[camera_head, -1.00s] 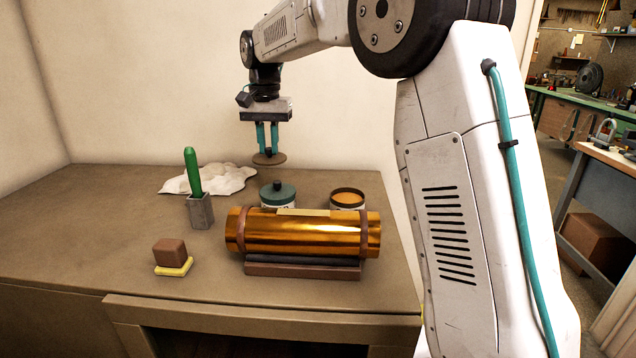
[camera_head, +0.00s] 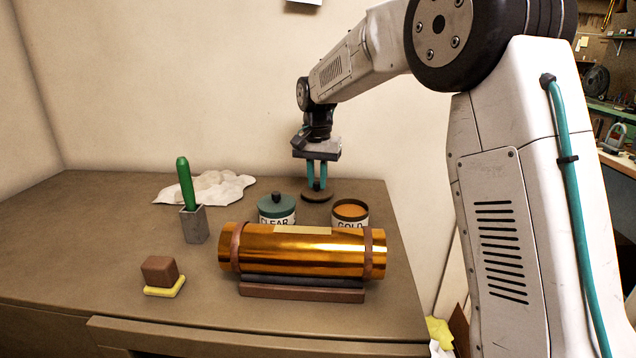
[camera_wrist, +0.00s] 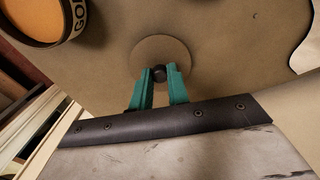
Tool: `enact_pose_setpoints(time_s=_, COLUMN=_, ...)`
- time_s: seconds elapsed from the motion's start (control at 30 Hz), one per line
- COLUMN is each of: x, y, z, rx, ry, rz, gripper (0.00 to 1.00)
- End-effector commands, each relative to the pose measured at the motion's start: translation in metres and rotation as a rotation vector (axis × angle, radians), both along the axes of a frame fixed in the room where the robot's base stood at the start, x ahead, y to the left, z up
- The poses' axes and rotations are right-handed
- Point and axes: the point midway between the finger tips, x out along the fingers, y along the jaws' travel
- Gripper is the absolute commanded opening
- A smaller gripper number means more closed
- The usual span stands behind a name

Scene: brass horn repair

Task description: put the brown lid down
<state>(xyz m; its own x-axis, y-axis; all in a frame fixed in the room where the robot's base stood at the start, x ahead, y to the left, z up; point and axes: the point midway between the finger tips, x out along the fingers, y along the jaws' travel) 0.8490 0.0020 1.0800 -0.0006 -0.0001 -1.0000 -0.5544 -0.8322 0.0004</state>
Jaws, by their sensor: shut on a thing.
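The brown lid (camera_head: 317,196) is a flat round disc with a dark knob. My gripper (camera_head: 317,184) points down with its teal fingers shut on the knob. In the wrist view the lid (camera_wrist: 160,52) is below the fingertips (camera_wrist: 160,76), over the brown tabletop. The lid is at or very close to the tabletop, behind and between the two jars; I cannot tell whether it touches. The open jar marked GOLD (camera_head: 350,214) holds orange stuff and stands just right of the lid.
A jar marked CLEAR (camera_head: 277,209) with a teal lid stands left of the brown lid. A brass tube (camera_head: 300,252) lies on a cradle in front. A white cloth (camera_head: 215,188), a green-handled tool in a grey holder (camera_head: 194,224) and a brown block (camera_head: 160,270) are left.

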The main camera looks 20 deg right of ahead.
Motion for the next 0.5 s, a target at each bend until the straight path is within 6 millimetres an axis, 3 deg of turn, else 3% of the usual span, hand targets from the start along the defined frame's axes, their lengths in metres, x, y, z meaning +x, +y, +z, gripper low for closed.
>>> enact_pose_setpoints(time_s=0.1, x=-0.0002, y=-0.0012, z=-0.0120, rx=0.000, ry=0.000, rz=-0.001, gripper=0.00)
enact_pose_setpoints(time_s=0.43, x=0.0000, y=-0.0012, z=-0.0153, rx=0.000, ry=0.000, rz=-0.001, gripper=0.00)
enact_pose_setpoints(time_s=0.47, x=0.0000, y=-0.0012, z=-0.0157, rx=0.000, ry=0.000, rz=-0.001, gripper=0.20)
enact_pose_setpoints(time_s=0.5, x=0.0000, y=-0.0012, z=-0.0153, rx=0.000, ry=-0.001, rz=-0.001, gripper=0.31)
